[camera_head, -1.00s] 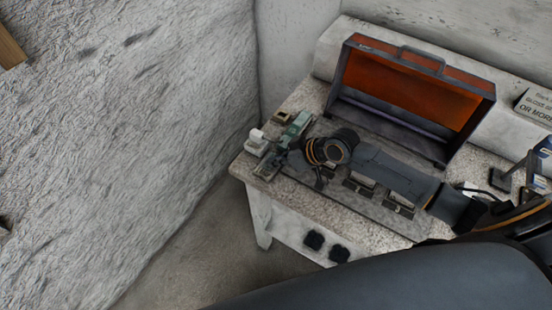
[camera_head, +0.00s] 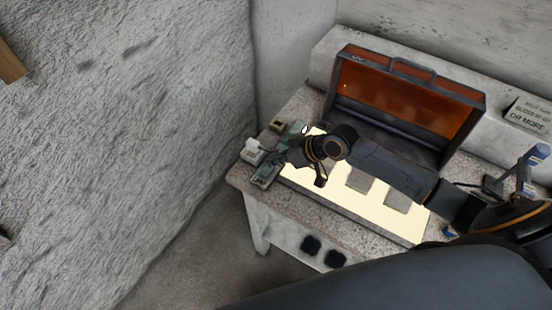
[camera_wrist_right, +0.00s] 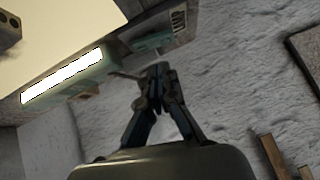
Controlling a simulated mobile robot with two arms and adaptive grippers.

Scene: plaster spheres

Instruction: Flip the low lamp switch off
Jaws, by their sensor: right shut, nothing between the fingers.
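The low lamp is a flat panel on the table, glowing pale yellow (camera_head: 352,206); its bright surface also fills the upper left of the wrist view (camera_wrist_right: 50,35). A green block (camera_head: 265,174) sits at its left end; in the wrist view a green housing (camera_wrist_right: 150,42) shows there. A thin lever-like piece (camera_wrist_right: 126,76) sticks out toward my right gripper (camera_wrist_right: 158,70), which is shut and empty beside it. I cannot tell whether they touch. In the head view the right gripper (camera_head: 290,157) is over the panel's left end, hiding part of it. My left gripper is not in view.
An open case with an orange inside (camera_head: 405,90) stands behind the panel. A small white object (camera_head: 251,150) and a brown block (camera_head: 276,126) are at the table's left end. Rough pale walls stand left and behind. A sign (camera_head: 528,112) is at right.

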